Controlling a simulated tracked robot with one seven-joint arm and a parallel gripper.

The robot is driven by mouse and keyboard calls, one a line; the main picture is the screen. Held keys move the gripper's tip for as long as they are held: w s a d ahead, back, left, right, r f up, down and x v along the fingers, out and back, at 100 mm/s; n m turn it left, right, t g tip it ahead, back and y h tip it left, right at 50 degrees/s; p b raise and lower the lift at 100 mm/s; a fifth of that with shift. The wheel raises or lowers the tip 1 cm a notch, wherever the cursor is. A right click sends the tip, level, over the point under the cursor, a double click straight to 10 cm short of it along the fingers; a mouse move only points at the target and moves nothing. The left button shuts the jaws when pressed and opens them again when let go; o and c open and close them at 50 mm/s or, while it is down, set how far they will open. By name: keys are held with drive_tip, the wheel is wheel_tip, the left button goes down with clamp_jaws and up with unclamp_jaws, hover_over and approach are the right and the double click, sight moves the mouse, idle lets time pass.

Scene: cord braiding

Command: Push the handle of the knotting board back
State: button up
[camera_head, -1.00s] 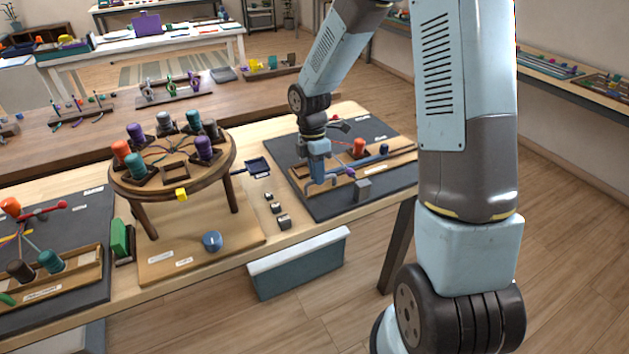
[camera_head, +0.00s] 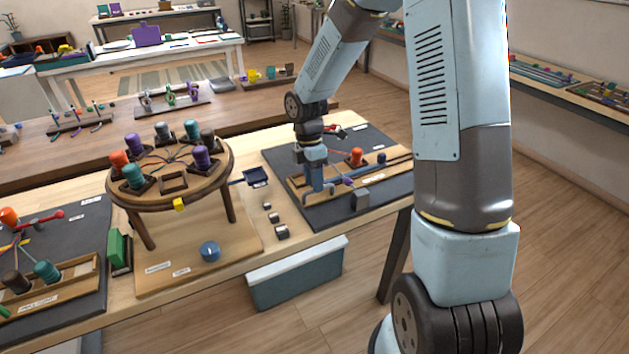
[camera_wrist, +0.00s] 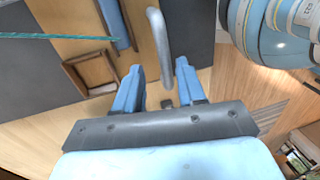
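The knotting board (camera_head: 335,216) is the dark board at the right of the near table, with a light wooden frame on it. My gripper (camera_head: 316,188) points down over the front left part of that frame. In the wrist view my gripper (camera_wrist: 162,78) is open, its two blue fingers apart. A grey curved handle (camera_wrist: 158,40) reaches down the picture toward the gap between the fingers. Gaps show on both sides of it, and I cannot tell whether it touches a finger. In the head view the handle is hard to separate from the fingers.
A round braiding stand (camera_head: 142,206) with several bobbins stands to the left. Small grey blocks (camera_head: 281,232) lie between. A teal cord (camera_wrist: 55,36) crosses the wrist view.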

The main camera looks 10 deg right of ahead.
wheel_tip(320, 180, up, 13)
drive_tip(key=w, duration=0.2)
drive_tip(key=shift+w+a, duration=0.3)
drive_tip(key=shift+a, duration=0.05)
drive_tip(key=s+d+r+m+t, duration=0.4)
drive_tip(key=s+d+r+m, duration=0.2)
drive_tip(key=s+r+m, duration=0.6)
drive_tip(key=s+d+r+m+t, duration=0.1)
drive_tip(key=s+d+m+t, duration=0.1)
drive_tip(key=s+m, duration=0.2)
drive_tip(key=s+d+r+m+t, duration=0.1)
drive_tip(key=s+m, duration=0.4)
drive_tip(key=s, duration=0.5)
drive_tip(key=shift+d+r+t+y, duration=0.3)
drive_tip(key=shift+d+r+t, duration=0.1)
drive_tip(key=shift+d+r, duration=0.25)
